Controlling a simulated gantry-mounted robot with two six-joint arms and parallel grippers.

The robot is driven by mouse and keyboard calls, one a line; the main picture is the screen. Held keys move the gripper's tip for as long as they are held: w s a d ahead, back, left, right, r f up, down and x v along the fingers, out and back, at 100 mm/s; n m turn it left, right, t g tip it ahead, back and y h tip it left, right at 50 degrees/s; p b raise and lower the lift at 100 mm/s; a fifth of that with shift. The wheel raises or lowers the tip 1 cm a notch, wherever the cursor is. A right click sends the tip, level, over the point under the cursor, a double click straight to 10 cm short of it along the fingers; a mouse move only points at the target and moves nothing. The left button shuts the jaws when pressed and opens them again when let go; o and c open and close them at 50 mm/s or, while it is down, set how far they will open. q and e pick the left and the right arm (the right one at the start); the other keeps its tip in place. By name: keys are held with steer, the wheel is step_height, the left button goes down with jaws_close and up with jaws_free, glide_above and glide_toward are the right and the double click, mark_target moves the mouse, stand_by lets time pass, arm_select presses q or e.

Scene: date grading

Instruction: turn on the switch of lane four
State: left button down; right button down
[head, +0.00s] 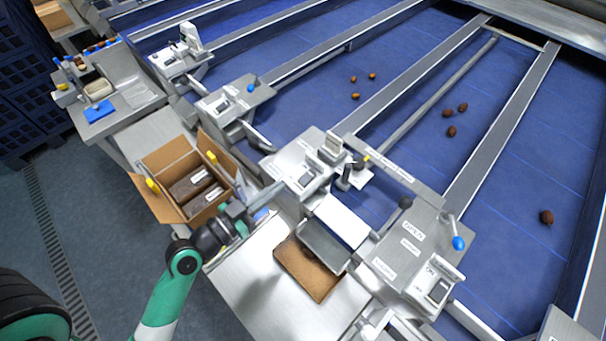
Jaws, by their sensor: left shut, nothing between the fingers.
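Several grey control plates with rocker switches stand along the near ends of the lanes. The nearest switch (438,291), at the lower right, has a white frame, a dark rocker and an ON label. I cannot read which lane number belongs to which, nor tell the rocker positions. My left gripper (252,217) is shut and empty, above the steel bench between the cardboard box and the middle plate, apart from all the switches. My right gripper is out of view.
An open cardboard box (168,211) with dark packs stands left of my left gripper. A brown tray (307,272) lies under a metal chute (323,246). A lever with a blue knob (458,243) rises beside the nearest plate. Brown dates (451,131) lie on the blue belts.

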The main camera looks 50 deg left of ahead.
arm_select(q)
steer(key=p, duration=0.2)
glide_above(302, 182)
steer(key=shift+f, duration=0.2)
steer(key=f+b, duration=0.1)
steer(key=f, duration=0.2)
steer(key=shift+w+a+f+b, duration=0.1)
steer(key=shift+w+f+b, duration=0.1)
steer(key=shift+b, duration=0.15)
steer(key=shift+f, duration=0.4)
